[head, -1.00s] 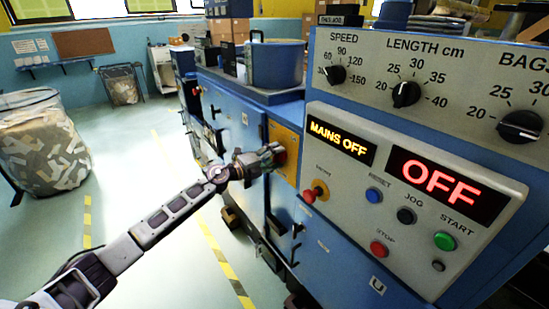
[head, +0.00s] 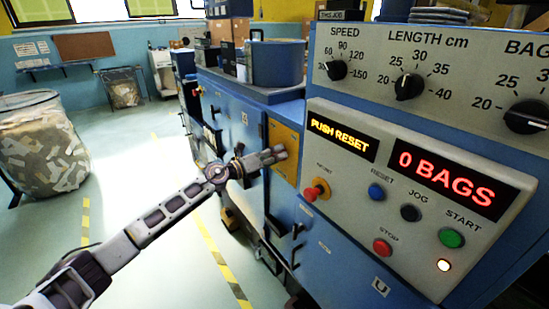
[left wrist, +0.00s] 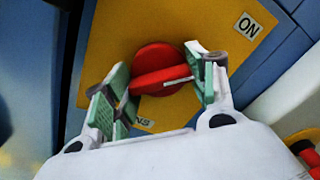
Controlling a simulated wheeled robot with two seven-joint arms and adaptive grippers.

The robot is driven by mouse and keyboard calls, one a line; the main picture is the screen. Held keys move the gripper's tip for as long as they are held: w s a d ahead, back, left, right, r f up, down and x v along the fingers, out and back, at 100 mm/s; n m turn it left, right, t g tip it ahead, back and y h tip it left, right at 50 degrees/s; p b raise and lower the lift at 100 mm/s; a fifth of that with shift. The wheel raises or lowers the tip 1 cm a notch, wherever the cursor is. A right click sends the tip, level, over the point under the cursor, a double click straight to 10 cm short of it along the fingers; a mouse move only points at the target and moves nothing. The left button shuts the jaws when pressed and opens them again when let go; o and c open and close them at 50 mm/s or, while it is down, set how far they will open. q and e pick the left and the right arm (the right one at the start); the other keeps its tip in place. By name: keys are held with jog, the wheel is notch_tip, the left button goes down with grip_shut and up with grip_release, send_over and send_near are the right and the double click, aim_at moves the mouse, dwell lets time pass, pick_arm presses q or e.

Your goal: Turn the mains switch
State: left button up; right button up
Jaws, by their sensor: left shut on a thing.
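The red mains switch (left wrist: 160,70) sits on a yellow plate (left wrist: 205,22) with an ON label (left wrist: 247,26) at its upper right. In the left wrist view its red bar slants a little up to the right. My left gripper (left wrist: 165,88) is shut on the bar, with a green-padded finger on each side. In the head view my left gripper (head: 280,154) reaches the yellow plate (head: 284,168) and hides the switch. The machine displays (head: 342,133) read PUSH RESET and 0 BAGS. My right gripper is not in view.
Right of the plate are a red knob on yellow (head: 316,190), a blue reset button (head: 376,192), a red stop button (head: 382,247) and a green start button (head: 451,238). A lamp (head: 443,265) below start glows.

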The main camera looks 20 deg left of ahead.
pick_arm(q)
jog(key=shift+f, duration=0.15)
jog(key=o, duration=1)
jog(key=shift+s, duration=0.1)
jog(key=shift+v, duration=5.9)
jog(key=shift+a, duration=0.1)
